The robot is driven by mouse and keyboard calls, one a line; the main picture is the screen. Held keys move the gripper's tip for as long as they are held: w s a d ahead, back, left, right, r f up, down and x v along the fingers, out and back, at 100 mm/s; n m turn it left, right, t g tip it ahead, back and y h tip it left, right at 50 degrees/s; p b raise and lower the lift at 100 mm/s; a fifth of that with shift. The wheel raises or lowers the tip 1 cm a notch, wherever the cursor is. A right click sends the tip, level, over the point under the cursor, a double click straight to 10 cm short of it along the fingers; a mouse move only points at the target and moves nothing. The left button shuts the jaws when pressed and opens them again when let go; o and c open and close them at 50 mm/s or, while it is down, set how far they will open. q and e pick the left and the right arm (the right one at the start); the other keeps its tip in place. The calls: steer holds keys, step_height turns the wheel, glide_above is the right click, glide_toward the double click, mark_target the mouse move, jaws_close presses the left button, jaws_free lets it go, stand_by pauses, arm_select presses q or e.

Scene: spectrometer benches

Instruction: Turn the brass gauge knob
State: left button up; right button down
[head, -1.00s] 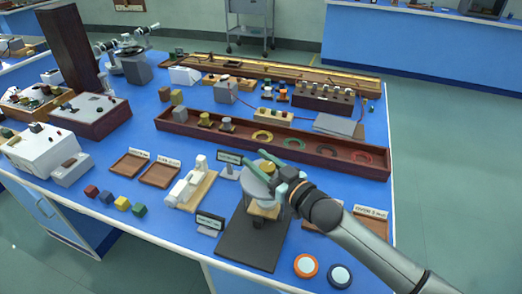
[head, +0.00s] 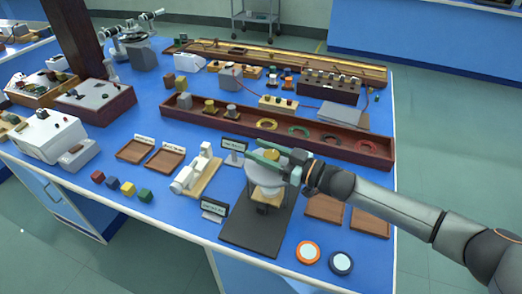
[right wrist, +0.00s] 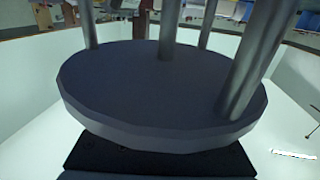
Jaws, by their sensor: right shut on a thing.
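The brass gauge knob (head: 271,155) is a small yellow round piece on top of a pale grey round gauge. The gauge stands on a dark flat base plate (head: 250,232) near the front edge of the blue bench. My right gripper (head: 268,156) has green fingers, one on each side of the knob. It is shut on the knob, which the fingers partly hide. My right arm comes in from the right. The knob cannot be made out in the right wrist view. My left gripper is in neither view.
A white instrument on a wooden board (head: 205,172) and a small sign (head: 214,209) stand left of the gauge. Orange (head: 308,252) and dark (head: 341,262) round discs lie to its front right. A long wooden tray (head: 345,151) runs behind. Shallow wooden trays (head: 370,222) lie right, below my arm.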

steer(key=shift+c, duration=1.7)
jaws_free()
steer(key=v, duration=1.2)
steer(key=shift+d, duration=0.25)
steer(key=shift+s, duration=0.15)
